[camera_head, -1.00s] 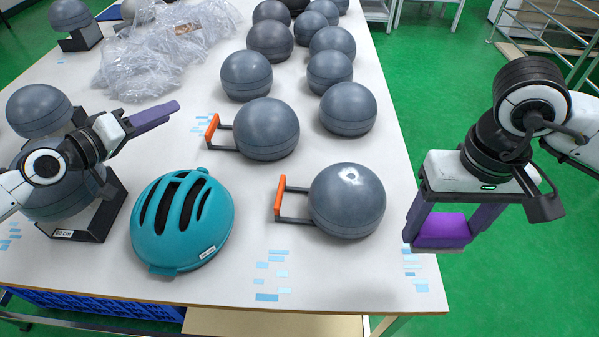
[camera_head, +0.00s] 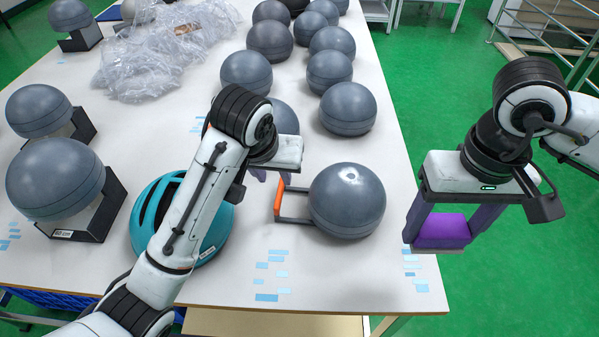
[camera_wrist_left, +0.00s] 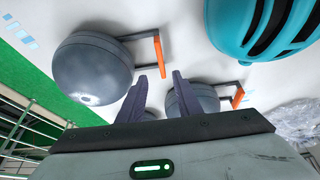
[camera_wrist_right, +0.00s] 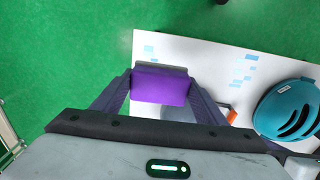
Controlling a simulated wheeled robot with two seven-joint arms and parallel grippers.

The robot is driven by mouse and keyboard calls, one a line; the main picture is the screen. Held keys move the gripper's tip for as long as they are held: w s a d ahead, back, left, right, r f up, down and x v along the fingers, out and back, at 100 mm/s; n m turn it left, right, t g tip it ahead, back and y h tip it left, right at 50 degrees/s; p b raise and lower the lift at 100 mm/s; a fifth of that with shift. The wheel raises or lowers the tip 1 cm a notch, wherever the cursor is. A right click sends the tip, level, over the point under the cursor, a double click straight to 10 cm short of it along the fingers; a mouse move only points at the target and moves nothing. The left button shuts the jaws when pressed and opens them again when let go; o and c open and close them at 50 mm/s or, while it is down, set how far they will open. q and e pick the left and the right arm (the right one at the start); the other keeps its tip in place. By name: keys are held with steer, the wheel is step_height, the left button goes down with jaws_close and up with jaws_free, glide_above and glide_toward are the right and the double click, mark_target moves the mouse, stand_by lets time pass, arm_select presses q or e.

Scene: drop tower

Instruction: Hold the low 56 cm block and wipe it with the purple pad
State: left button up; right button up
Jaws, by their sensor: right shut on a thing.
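A low grey rounded block (camera_head: 347,201) with an orange handle (camera_head: 280,198) lies near the front right of the table; its size label is not readable. In the left wrist view, this block (camera_wrist_left: 92,68) and its orange handle (camera_wrist_left: 159,53) are just beyond my left fingertips. My left gripper (camera_head: 261,176) is open and empty, its fingers apart, close to the handle. My right gripper (camera_head: 440,240) is shut on the purple pad (camera_head: 441,230) off the table's right edge. The pad (camera_wrist_right: 160,84) sits between its fingers in the right wrist view.
A teal helmet (camera_head: 148,214) is partly behind my left arm. A second handled block (camera_head: 284,116) is mostly hidden by it. Clear plastic wrap (camera_head: 150,60) lies at the back.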

mark_target(279, 191)
arm_select(q)
steer(key=x, duration=1.1)
steer(key=shift+s+a+f, duration=0.15)
steer(key=shift+s+f, duration=0.1)
steer(key=shift+f, duration=0.1)
jaws_close()
stand_by(1.1)
